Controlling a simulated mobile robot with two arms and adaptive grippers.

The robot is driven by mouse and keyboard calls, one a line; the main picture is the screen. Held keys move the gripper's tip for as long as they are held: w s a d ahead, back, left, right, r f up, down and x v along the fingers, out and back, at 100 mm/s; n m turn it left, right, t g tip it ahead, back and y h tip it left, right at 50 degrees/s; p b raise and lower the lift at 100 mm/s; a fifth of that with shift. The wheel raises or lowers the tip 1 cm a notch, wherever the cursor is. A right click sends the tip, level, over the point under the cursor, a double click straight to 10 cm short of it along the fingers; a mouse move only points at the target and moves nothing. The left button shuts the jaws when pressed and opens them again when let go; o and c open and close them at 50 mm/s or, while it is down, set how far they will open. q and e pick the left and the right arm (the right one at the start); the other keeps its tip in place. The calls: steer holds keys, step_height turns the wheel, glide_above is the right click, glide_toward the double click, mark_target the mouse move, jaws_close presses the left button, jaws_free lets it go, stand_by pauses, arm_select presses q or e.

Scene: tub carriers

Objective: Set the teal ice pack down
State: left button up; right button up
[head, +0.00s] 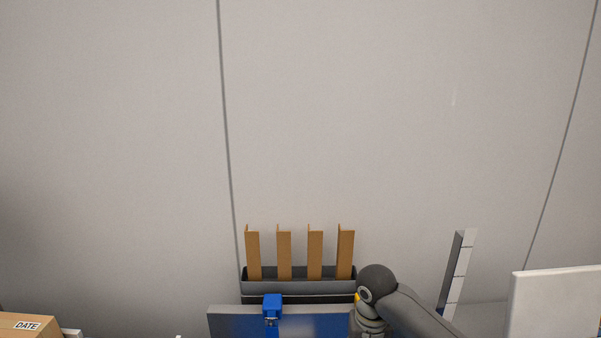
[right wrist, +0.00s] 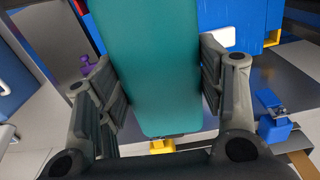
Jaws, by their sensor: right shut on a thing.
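The teal ice pack (right wrist: 155,65) is a flat teal slab between the two fingers of my right gripper (right wrist: 160,88) in the right wrist view. The gripper is shut on it, with a dark finger pad against each side. The upper end of the pack runs out of the picture. In the head view my right arm (head: 408,308) comes in at the lower right, and its gripper and the ice pack are out of sight. My left gripper is in neither view.
Wooden uprights (head: 283,255) stand in a dark tray (head: 300,287) by the wall. A blue clamp-like thing (head: 272,303) sits on a grey panel (head: 235,318). A yellow piece (right wrist: 162,146) lies beyond the pack's near end.

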steer(key=s+d+r+b, duration=0.1)
steer(key=s+d+r, duration=0.1)
steer(key=s, duration=0.7)
steer(key=s+d+r+b, duration=0.1)
steer(key=s+d+r, duration=0.2)
steer(key=s, duration=0.5)
steer(key=shift+s+d+r+n, duration=0.2)
steer(key=shift+s+r+n, duration=0.15)
steer(key=shift+r, duration=0.35)
